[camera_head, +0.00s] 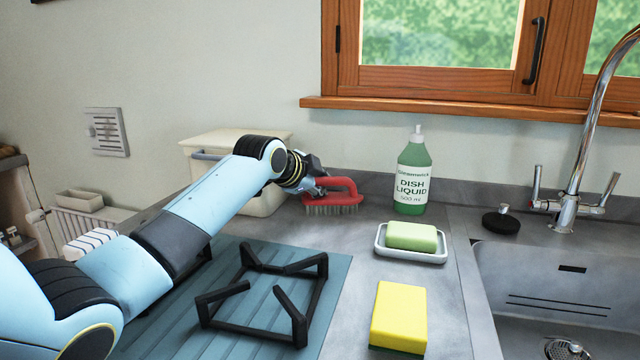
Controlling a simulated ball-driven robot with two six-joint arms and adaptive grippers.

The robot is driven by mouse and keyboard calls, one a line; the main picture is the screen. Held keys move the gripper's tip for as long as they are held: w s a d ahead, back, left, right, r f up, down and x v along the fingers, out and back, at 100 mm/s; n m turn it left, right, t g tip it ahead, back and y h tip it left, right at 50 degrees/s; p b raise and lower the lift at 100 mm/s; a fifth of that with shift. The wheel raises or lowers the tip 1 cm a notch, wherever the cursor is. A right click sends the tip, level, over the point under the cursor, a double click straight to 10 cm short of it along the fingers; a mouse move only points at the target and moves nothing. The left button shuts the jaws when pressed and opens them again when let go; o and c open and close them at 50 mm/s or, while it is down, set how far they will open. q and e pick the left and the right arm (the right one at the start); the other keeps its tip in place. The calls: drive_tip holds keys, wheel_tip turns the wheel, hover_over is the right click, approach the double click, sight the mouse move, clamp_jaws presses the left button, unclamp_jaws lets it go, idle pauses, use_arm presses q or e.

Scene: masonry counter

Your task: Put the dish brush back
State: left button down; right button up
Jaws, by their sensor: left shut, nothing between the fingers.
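The dish brush (346,197) has a red body with a loop-like handle and pale bristles pointing down. It is on the grey counter at the back, between the cream bin and the dish liquid bottle. My left gripper (318,182) is at the brush's left end, shut with nothing held. I cannot tell whether it touches the brush, as the wrist and fingers overlap the brush's left end. My right gripper is not in view.
A cream bin (215,148) stands behind my left arm. Right of the brush are a green dish liquid bottle (411,175), a green soap bar (411,236) on a white dish (381,247), and a yellow sponge (399,314). A black metal stand (290,308) is in front. The sink (560,268) is at right.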

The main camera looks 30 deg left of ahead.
use_arm(q)
drive_tip(key=shift+f, duration=0.55)
drive_tip(key=c, duration=1.4)
unclamp_jaws()
drive_tip(key=shift+s, duration=0.1)
drive_tip(key=v, duration=1.2)
drive_tip(key=shift+r, duration=0.1)
